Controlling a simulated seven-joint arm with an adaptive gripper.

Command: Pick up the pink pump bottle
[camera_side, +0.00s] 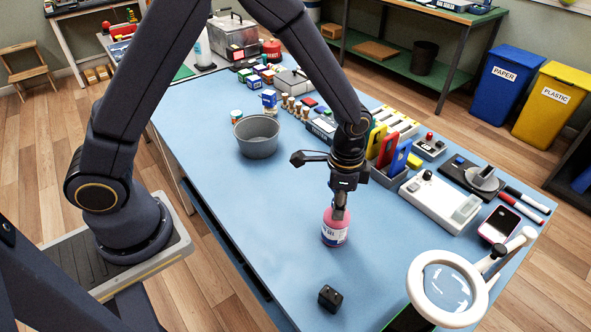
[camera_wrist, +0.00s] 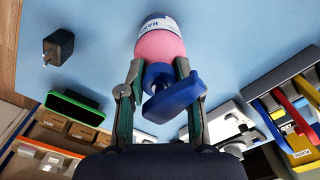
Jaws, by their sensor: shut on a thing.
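The pink pump bottle (camera_side: 335,229) is in the side view near the middle of the blue table, upright below my gripper (camera_side: 340,207). It has a white and blue label. In the wrist view the pink bottle (camera_wrist: 160,47) shows its label at the top and a blue pump head toward me. My gripper (camera_wrist: 157,84) has one finger on each side of the bottle's neck and is shut on it. In the side view the pump head is hidden by the gripper. I cannot tell whether the bottle's base touches the table.
A small black charger block (camera_side: 330,297) lies in front of the bottle. A grey bucket (camera_side: 257,137) stands behind left. A white device (camera_side: 440,200), a phone (camera_side: 499,224) and a ring magnifier (camera_side: 447,288) are to the right. The table's left front is clear.

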